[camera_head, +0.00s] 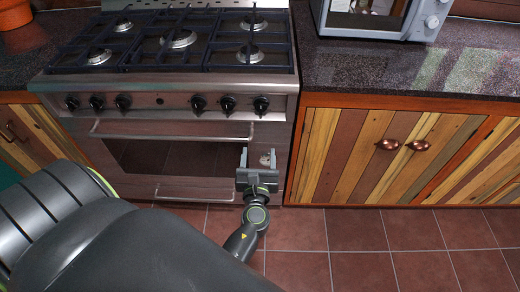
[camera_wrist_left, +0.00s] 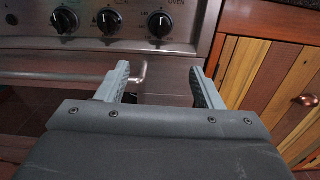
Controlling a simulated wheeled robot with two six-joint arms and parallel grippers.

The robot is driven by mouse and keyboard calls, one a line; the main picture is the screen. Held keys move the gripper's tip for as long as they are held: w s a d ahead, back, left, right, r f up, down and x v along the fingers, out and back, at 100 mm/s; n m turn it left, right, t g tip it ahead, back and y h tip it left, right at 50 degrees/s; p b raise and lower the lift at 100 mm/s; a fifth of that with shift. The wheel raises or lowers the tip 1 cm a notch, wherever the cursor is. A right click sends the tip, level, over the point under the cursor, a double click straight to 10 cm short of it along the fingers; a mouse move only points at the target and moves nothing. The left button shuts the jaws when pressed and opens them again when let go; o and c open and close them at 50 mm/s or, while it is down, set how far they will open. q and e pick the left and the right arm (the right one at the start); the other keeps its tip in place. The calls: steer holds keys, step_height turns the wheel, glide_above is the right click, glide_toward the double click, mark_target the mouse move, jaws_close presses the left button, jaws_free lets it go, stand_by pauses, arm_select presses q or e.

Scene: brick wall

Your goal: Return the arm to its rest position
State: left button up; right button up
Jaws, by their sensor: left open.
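My left gripper (camera_head: 258,160) is in front of the right end of the oven door, near the right end of the upper oven handle (camera_head: 165,136). In the left wrist view the two fingers of my left gripper (camera_wrist_left: 162,80) are spread apart with nothing held between them. The bent right end of the oven handle (camera_wrist_left: 138,76) shows beside the left finger; I cannot tell whether they touch. The left forearm (camera_head: 243,240) reaches up from the lower middle of the head view. My right gripper is not in view.
The steel stove (camera_head: 215,88) has several black knobs and dark grates. Striped wooden cabinets (camera_head: 355,150) with round copper knobs stand to the right. A microwave (camera_head: 412,20) sits on the dark counter (camera_head: 345,65). The tiled floor (camera_head: 400,235) at lower right is clear.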

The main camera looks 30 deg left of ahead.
arm_select(q)
steer(key=s+d+f+n+g+h+p, duration=0.1)
steer(key=s+f+n+g+h, duration=0.4)
steer(key=f, duration=0.9)
steer(key=s+f+n+g, duration=0.2)
steer(key=s+f+n, duration=0.45)
steer(key=f, duration=0.65)
steer(key=s+a+f+n+g+h, duration=0.1)
steer(key=s+f+n+g, duration=0.1)
steer(key=s+f+n, duration=0.3)
steer(key=s+a+f+n+g+h, duration=0.1)
steer(key=s+f+n, duration=0.4)
steer(key=s, duration=0.8)
steer(key=s+a+f+n+g+h+p, duration=0.1)
steer(key=s+f+n+g, duration=0.3)
steer(key=s+n, duration=0.5)
steer(key=shift+s+f, duration=0.2)
steer(key=shift+f, duration=0.2)
